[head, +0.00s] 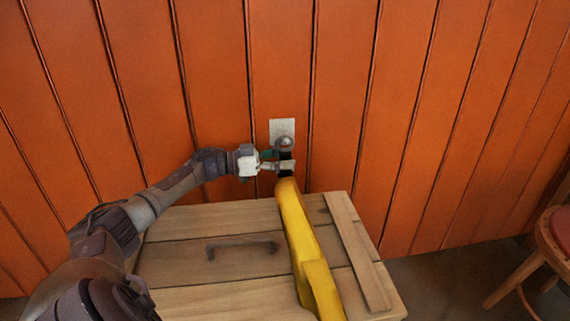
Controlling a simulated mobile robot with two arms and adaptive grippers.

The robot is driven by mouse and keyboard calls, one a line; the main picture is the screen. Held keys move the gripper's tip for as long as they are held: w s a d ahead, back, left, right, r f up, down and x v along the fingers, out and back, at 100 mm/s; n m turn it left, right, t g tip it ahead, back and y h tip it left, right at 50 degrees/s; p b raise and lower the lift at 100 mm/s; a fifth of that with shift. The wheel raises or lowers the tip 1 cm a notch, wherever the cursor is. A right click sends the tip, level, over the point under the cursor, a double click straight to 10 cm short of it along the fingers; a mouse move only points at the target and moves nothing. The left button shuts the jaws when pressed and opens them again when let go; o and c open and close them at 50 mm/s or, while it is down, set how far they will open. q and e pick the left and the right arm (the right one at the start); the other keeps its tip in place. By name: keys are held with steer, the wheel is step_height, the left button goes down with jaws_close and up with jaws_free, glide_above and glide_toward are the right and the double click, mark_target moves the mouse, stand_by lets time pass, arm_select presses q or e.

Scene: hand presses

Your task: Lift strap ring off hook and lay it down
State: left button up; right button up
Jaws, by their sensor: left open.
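A pale metal plate (282,126) with a rounded silver hook end (285,142) is fixed to the orange wall. Just below it is a small black piece (285,173), above the top of a long yellow strap-like thing (298,228) that runs down over the wooden chest top. My left gripper (284,162) is open at the black piece, right under the hook. Its fingers overlap that piece, so I cannot make out the ring or whether it touches the fingers. A small dark green part (267,154) shows by the fingers. My right gripper is out of view.
The wooden chest (205,222) stands against the orange plank wall (215,80). A dark handle (241,246) lies on its top, and a raised wooden strip (357,250) runs along the right side. A stool (545,250) is at the far right.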

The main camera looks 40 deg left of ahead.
arm_select(q)
steer(key=shift+w+r, duration=0.1)
steer(key=shift+c, duration=0.3)
jaws_close()
